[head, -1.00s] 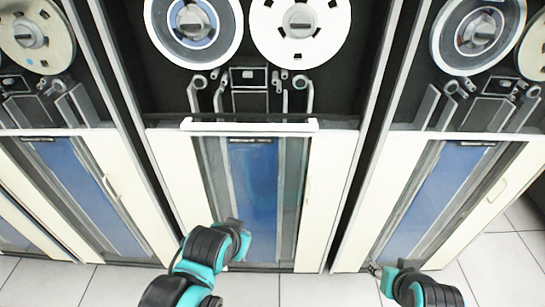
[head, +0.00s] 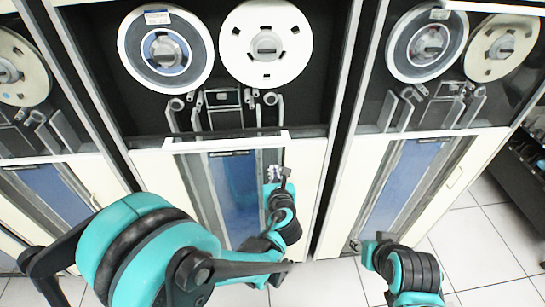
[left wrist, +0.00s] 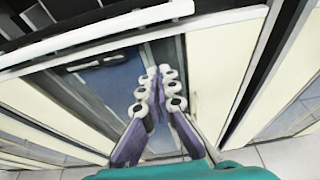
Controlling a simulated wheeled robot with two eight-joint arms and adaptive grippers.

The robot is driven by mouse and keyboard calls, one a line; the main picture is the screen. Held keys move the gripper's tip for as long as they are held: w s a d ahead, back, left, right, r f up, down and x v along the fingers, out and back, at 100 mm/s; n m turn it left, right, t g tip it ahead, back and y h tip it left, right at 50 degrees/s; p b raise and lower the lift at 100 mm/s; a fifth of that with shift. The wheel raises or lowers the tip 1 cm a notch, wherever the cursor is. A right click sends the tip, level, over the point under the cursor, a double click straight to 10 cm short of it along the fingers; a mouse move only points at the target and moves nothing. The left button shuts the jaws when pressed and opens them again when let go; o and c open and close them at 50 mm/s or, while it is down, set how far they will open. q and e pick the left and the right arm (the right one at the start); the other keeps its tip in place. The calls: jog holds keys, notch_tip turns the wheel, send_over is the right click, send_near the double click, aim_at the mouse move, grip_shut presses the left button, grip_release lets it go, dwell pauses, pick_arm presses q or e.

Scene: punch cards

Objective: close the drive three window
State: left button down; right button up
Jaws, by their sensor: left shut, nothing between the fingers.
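The middle tape drive has a long white handle bar (head: 225,142) across it, just below its reel area. The bar also shows in the left wrist view (left wrist: 100,35). No drive number is readable, so I cannot tell which drive is three. My left gripper (head: 279,174) is just below the right end of this bar, in front of the drive's lower panel. In the left wrist view, its purple fingers (left wrist: 158,82) are together and empty, below the bar and apart from it. My right gripper (head: 368,247) is low before the right drive; its fingers are too small to read.
The right drive (head: 350,190) has a white bar (head: 465,8) high over its reels. Another drive (head: 58,195) stands at the left. My left arm covers the lower left. Tiled floor (head: 490,255) is open at the lower right.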

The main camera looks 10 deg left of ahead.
pick_arm(q)
jog(key=w, duration=0.3)
jog(key=w+a, duration=0.1)
jog(key=w, duration=0.1)
jog(key=w+a, duration=0.1)
jog(key=w, duration=0.2)
jog(key=shift+w+a, duration=0.1)
jog(key=shift+w, duration=0.2)
jog(key=shift+r, duration=0.4)
notch_tip(320, 180, up, 43)
jog(key=p, duration=2.5)
